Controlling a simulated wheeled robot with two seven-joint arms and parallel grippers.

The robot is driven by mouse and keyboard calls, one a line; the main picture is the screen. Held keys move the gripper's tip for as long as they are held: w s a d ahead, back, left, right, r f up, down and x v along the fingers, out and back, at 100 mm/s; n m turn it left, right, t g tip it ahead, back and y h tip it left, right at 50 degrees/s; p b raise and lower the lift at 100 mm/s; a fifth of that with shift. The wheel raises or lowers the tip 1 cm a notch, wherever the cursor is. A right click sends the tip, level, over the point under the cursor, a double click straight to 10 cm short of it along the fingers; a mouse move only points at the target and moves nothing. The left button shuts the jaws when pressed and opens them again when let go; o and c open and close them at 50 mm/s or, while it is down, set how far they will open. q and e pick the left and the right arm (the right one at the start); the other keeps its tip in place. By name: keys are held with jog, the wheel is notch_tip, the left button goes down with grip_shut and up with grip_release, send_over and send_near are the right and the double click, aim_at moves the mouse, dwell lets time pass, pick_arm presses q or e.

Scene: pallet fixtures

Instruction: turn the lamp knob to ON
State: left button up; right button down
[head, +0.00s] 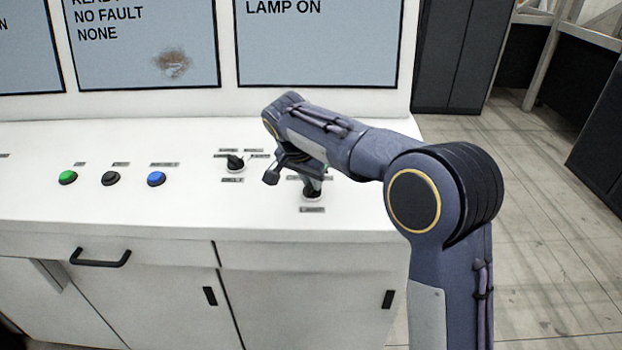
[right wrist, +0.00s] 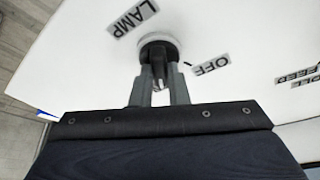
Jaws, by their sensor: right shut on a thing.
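The lamp knob (head: 313,195) is a dark round knob on a pale base, near the right front of the white console top. In the right wrist view the knob (right wrist: 158,50) shows beside the LAMP label (right wrist: 132,17) and the OFF label (right wrist: 210,65). My right gripper (head: 313,182) reaches down over the knob. In the right wrist view its two fingers (right wrist: 159,78) are shut on the knob's raised grip, one on each side. The ON label is not readable, and where the knob points is unclear. My left gripper is not in view.
A screen (head: 320,45) behind the knob reads LAMP ON. A second dark knob (head: 235,162) stands to the left. Further left are a blue button (head: 156,178), a black button (head: 111,178) and a green button (head: 68,177). Open floor lies right of the console.

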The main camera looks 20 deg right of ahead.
jog(key=shift+r, duration=0.1)
jog(key=c, duration=1.4)
grip_release()
jog(key=v, duration=0.7)
jog(key=shift+r, duration=0.3)
jog(key=shift+s, duration=0.15)
